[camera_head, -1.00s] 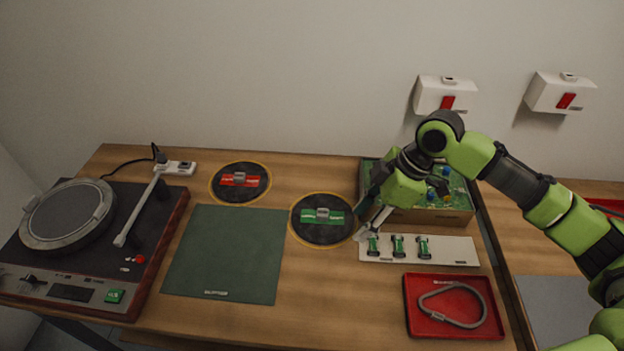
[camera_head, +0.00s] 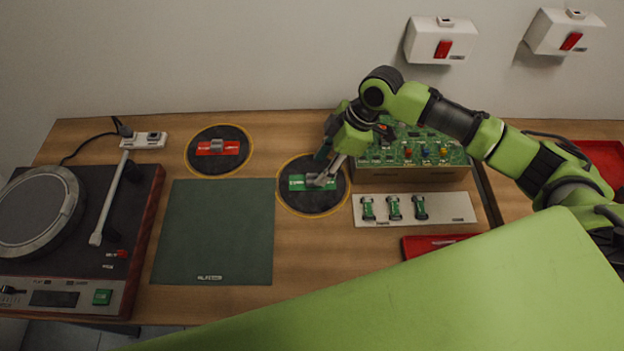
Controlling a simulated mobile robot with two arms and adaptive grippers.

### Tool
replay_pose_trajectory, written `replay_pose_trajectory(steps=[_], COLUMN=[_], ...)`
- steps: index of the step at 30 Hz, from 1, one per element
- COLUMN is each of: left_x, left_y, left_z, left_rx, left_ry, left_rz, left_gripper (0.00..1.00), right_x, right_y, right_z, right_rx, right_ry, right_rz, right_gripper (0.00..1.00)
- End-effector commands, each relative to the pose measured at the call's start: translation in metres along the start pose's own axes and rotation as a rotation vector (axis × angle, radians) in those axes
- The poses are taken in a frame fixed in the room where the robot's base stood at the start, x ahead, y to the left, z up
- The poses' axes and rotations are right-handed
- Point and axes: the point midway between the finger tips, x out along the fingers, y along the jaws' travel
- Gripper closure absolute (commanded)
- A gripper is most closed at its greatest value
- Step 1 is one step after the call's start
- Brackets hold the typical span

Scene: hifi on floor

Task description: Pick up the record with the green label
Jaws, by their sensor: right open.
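The record with the green label (camera_head: 298,201) is a black disc lying on a round spot with a yellow rim, in the middle of the bench. A grey knob stands at the centre of its green label. My right gripper (camera_head: 322,178) is open, pointing down over the right part of the green label, close to the knob. Its fingertips partly cover the label, and I cannot tell if they touch. The record with the red label (camera_head: 218,162) lies to the left and behind. My left gripper is not in view.
A turntable (camera_head: 75,235) stands at the left, with a dark green mat (camera_head: 215,235) beside it. A circuit board box (camera_head: 420,165), a white strip with small green parts (camera_head: 440,208) and a red tray (camera_head: 425,246) are at the right. My green arm link covers the front.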

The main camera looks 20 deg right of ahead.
Motion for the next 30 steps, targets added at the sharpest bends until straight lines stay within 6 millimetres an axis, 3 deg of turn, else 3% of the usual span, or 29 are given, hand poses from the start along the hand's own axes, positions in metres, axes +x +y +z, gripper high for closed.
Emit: replay_pose_trajectory(steps=[5,13,22,27,30], left_x=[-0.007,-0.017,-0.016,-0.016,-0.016], left_y=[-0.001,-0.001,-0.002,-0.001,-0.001], left_z=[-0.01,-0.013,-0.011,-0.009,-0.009], left_rx=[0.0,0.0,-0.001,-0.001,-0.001], left_ry=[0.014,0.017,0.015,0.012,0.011], left_rz=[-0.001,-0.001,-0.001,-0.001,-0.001], left_gripper=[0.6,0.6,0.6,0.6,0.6], right_x=[0.013,0.049,0.054,0.054,0.054], right_y=[0.002,0.006,0.006,0.006,0.006], right_z=[0.002,0.005,0.006,0.006,0.006], right_rx=[0.002,0.0,-0.001,-0.001,-0.001], right_ry=[-0.001,0.0,0.0,-0.001,0.0], right_rz=[-0.001,0.0,0.001,0.001,0.002], right_gripper=[0.58,0.58,0.58,1.0,1.0])
